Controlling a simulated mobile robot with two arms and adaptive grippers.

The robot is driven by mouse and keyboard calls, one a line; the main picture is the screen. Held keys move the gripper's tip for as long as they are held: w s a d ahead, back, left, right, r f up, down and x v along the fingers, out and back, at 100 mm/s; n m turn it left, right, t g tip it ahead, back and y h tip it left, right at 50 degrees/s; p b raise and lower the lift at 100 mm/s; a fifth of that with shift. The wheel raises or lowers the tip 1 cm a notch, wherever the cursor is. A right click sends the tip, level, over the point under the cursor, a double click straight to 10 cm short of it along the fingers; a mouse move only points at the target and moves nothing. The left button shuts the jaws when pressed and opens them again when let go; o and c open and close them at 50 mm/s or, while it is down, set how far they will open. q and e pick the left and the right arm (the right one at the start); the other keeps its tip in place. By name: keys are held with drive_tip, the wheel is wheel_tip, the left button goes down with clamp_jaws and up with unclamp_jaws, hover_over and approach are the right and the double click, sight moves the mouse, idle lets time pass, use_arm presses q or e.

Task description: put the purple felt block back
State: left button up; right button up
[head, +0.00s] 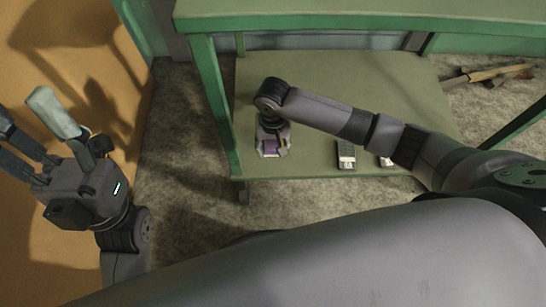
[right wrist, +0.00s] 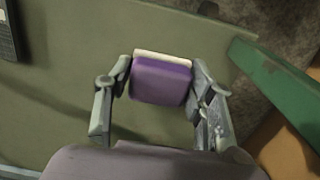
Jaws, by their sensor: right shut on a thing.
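The purple felt block (head: 269,147) has a pale, cream-coloured strip along one edge, clearest in the right wrist view (right wrist: 161,84). My right gripper (head: 273,150) is shut on it, with one finger on each side. They are over the left front part of a low green shelf (head: 320,110). I cannot tell whether the block touches the shelf. My left gripper (head: 32,125) is at the far left with its fingers spread, empty and away from the shelf.
A small grey keypad-like object (head: 346,156) lies on the shelf to the right, with another pale one (head: 386,162) partly behind my arm. A green tabletop (head: 350,12) is above, with a green leg (head: 212,95) close left of the block. Long-handled tools (head: 490,74) lie farther right.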

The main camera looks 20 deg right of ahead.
sight(273, 160)
wheel_tip(273, 160, down, 2)
drive_tip(key=shift+f+b, duration=0.15)
drive_tip(key=shift+b, duration=0.2)
wheel_tip(273, 160, down, 4)
drive_tip(key=shift+r+b, duration=0.2)
drive_tip(key=shift+b, duration=0.85)
drive_tip(key=shift+r, duration=0.1)
drive_tip(key=o, duration=1.1)
